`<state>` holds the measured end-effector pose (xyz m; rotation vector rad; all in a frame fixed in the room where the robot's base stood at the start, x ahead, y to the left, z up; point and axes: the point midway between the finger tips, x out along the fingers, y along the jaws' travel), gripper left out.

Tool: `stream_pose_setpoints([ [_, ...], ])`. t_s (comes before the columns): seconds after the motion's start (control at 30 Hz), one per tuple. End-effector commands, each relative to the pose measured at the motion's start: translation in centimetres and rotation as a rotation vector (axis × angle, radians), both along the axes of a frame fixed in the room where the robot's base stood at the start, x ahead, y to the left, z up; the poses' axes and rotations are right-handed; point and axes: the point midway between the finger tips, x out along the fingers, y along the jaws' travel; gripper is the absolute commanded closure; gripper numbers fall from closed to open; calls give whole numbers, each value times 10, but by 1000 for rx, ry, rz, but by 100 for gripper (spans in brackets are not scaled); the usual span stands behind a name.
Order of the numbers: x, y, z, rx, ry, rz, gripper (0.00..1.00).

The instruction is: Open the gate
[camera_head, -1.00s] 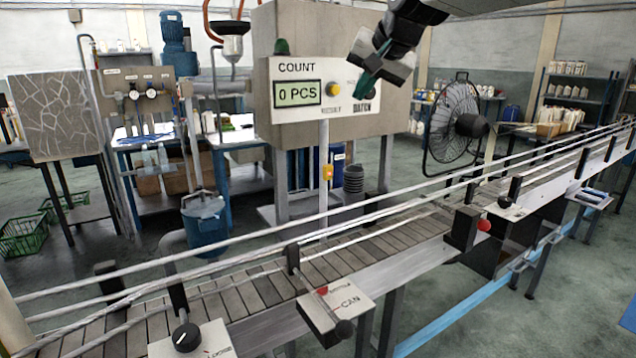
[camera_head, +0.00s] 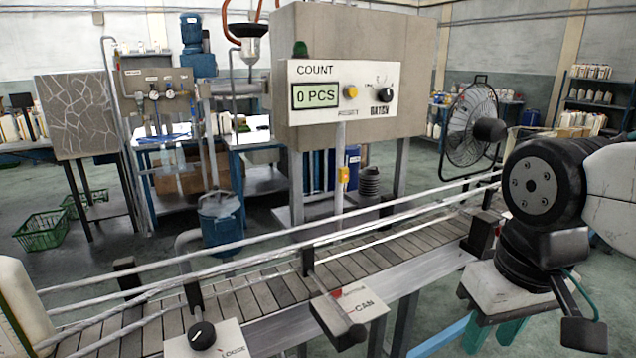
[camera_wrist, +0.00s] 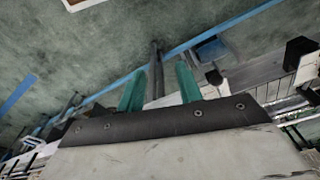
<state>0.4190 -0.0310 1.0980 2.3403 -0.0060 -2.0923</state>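The slatted conveyor (camera_head: 275,302) runs diagonally across the head view between pale guide rails. I cannot tell for sure which part is the gate. My gripper (camera_head: 492,332) points down at the lower right, right of the CAN box and apart from it. Its teal fingers are spread; they also show in the wrist view (camera_wrist: 160,88). A dark upright bar (camera_wrist: 156,70) appears between them there; contact is unclear. My arm hides the conveyor's right part.
A panel with a black knob (camera_head: 202,335) sits at the conveyor's near edge, lower left. Behind the conveyor stands a counter cabinet (camera_head: 345,95) reading 0 PCS. A fan (camera_head: 472,125) stands at the right back. A white jug (camera_head: 22,305) is at the left edge.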

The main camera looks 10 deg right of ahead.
Motion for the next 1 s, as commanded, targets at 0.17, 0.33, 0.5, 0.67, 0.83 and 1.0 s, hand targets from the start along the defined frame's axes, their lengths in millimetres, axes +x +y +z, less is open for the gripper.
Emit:
stream_pose_setpoints([
  [0.17, 0, 0, 1, 0, -3, -1, 47],
  [0.33, 3, -13, -6, 2, 36, -66, 47],
  [0.5, 17, -38, -33, 78, 189, -257, 47],
  [0.67, 41, -46, -57, 308, 317, -508, 47],
  [0.83, 80, -58, -76, 618, 403, -810, 47],
  [1.0, 132, -93, -92, 975, 427, -1141, 47],
])
